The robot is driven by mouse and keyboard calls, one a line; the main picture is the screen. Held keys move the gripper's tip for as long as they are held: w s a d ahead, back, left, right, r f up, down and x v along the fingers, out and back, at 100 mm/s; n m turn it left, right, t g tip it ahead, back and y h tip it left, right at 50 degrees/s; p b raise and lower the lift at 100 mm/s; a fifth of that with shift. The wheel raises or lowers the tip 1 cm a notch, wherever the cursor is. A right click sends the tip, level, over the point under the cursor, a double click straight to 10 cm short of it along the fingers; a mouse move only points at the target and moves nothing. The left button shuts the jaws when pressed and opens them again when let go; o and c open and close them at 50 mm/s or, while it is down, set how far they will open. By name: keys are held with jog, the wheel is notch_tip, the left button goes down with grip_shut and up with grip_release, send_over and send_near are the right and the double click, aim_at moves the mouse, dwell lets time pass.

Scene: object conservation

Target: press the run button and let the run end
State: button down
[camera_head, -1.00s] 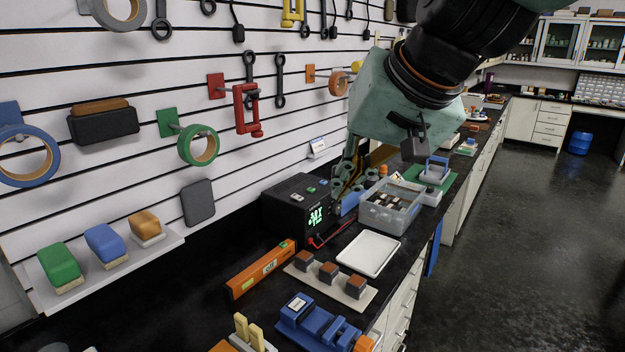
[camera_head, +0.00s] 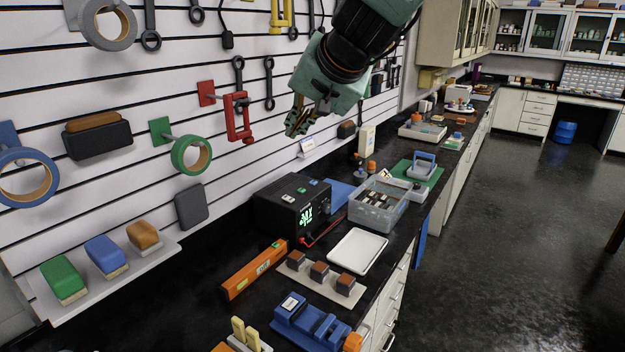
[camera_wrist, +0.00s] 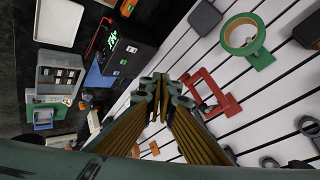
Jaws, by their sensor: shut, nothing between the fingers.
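The black box (camera_head: 272,216) stands on the dark counter against the slatted wall. Its front has a lit green display (camera_head: 307,214), with characters too small to read surely. Small coloured buttons (camera_head: 300,190) sit on its top; I cannot tell which one is for run. The box also shows in the wrist view (camera_wrist: 135,55), off to the left of the fingers. My gripper (camera_head: 294,130) is shut and empty. It is raised above the box, apart from it, near the wall. Its fingertips show in the wrist view (camera_wrist: 160,84).
A clear bin (camera_head: 378,214) with small parts and a white tray (camera_head: 357,251) stand right of the box. An orange level (camera_head: 255,270) and a board with brown-topped blocks (camera_head: 318,281) lie in front. A red clamp (camera_head: 238,117) hangs on the wall close to my gripper.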

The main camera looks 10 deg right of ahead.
jog(key=w+r+m+t+h+p, duration=0.1)
jog(key=w+p, duration=0.1)
jog(key=w, duration=0.6)
jog(key=w+r+m+t+p, duration=0.1)
jog(key=w+m+p, duration=0.15)
jog(key=w, duration=0.55)
jog(key=m+g+h+p, duration=0.4)
jog(key=m+h+p, duration=0.45)
jog(key=p, duration=0.75)
send_over(314, 182)
notch_tip(314, 182, down, 23)
jog(key=shift+f+m, duration=0.15)
jog(key=shift+m, duration=0.15)
jog(key=shift+a, duration=0.1)
jog(key=shift+f+y, duration=0.25)
jog(key=shift+f+b, duration=3)
jog(key=shift+b, duration=0.5)
jog(key=shift+f, duration=1.15)
